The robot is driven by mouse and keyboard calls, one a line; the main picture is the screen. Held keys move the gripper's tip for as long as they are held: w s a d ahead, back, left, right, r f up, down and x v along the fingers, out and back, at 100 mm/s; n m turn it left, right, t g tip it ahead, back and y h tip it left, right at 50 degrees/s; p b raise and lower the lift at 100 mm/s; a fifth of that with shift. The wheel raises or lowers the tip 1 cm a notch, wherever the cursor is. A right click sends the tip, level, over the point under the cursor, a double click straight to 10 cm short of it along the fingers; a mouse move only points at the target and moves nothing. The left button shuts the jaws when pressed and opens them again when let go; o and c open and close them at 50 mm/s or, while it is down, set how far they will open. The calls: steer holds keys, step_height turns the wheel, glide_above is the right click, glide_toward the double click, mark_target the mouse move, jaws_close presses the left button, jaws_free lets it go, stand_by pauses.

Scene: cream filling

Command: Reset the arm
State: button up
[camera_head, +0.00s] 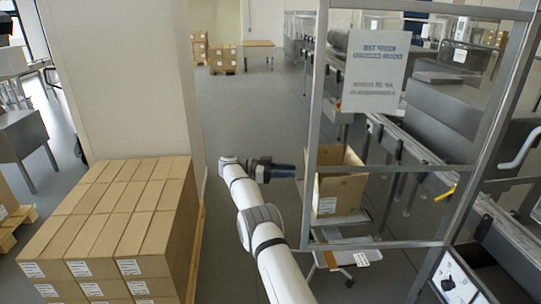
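My arm reaches forward from the bottom of the view, a white linked arm. The fingers end just left of an open cardboard box (340,190) behind the metal frame. The view is too small to tell whether the fingers are apart or closed, or whether they touch the box. Nothing is clearly seen held between them.
Stacked cardboard boxes (112,225) stand on a pallet at the left, beside a pale pillar (120,80). A metal frame (313,110) with a sign (376,72) encloses a conveyor line (430,170) at the right. Open floor (258,110) lies ahead.

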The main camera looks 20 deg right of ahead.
steer(key=w+d+r+n+t+h+b, duration=0.1)
steer(key=w+r+n+t, duration=0.25)
steer(key=r+t, duration=0.45)
steer(key=w+r+n+t+h+b, duration=0.1)
steer(key=w+r+n+t, duration=0.35)
steer(key=r, duration=0.65)
steer(key=s+a+r+n+t+y+b, duration=0.2)
steer(key=a+r+n+t+y, duration=0.6)
steer(key=t+y, duration=0.35)
steer(key=s+a+f+n+g+y+b, duration=0.2)
steer(key=s+a+f+n+y, duration=0.3)
steer(key=s, duration=0.5)
steer(key=s+f+g, duration=0.4)
steer(key=s+f, duration=0.3)
steer(key=s, duration=0.6)
steer(key=s+f+n+g+y+b, duration=0.1)
steer(key=s+f+g, duration=0.3)
steer(key=s+f, duration=0.4)
steer(key=s+f+g+y+b, duration=0.1)
steer(key=s+f+g, duration=0.3)
steer(key=s, duration=1.6)
step_height(320, 180, down, 4)
steer(key=shift+a+r, duration=0.1)
steer(key=shift+a, duration=0.35)
steer(key=shift+s, duration=0.1)
